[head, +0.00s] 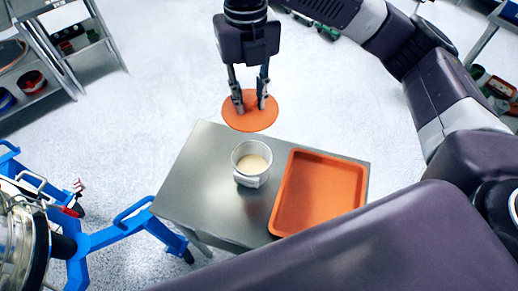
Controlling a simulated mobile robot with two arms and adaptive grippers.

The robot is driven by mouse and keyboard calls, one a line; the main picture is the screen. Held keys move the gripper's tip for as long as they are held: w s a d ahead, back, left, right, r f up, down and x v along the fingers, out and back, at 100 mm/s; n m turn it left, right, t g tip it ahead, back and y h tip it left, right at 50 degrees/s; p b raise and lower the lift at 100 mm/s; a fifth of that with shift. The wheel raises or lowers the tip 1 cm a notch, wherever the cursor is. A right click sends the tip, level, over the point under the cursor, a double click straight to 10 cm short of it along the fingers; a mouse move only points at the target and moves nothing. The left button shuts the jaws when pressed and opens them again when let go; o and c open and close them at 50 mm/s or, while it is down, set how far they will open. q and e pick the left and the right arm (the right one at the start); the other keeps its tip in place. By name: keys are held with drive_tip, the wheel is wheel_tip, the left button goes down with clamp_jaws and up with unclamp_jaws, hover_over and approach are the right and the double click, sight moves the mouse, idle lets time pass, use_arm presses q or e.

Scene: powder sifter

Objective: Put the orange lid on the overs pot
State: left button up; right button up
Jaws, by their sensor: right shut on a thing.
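The orange lid (250,118) is a flat round disc. My right gripper (251,104) is shut on the lid and holds it in the air near the table's far edge, beyond the pot in the picture. The overs pot (246,178) is a white open cup with pale cream contents, standing upright on the metal table. The lid and the pot are apart. My left gripper does not show.
The small metal table (195,180) also bears an orange tray (278,228), empty, to the right of the pot. A blue wheeled frame (100,240) stands at the lower left. Shelves (50,60) stand at the upper left. The floor behind the table is clear.

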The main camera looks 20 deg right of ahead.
wheel_tip(320, 180, down, 19)
drive_tip(key=p, duration=0.2)
idle(0.3)
drive_tip(key=o, duration=0.9)
drive_tip(key=shift+f, duration=0.1)
drive_tip(key=shift+c, duration=0.2)
wheel_tip(320, 180, up, 12)
drive_tip(key=b, duration=0.2)
drive_tip(key=shift+r, duration=0.25)
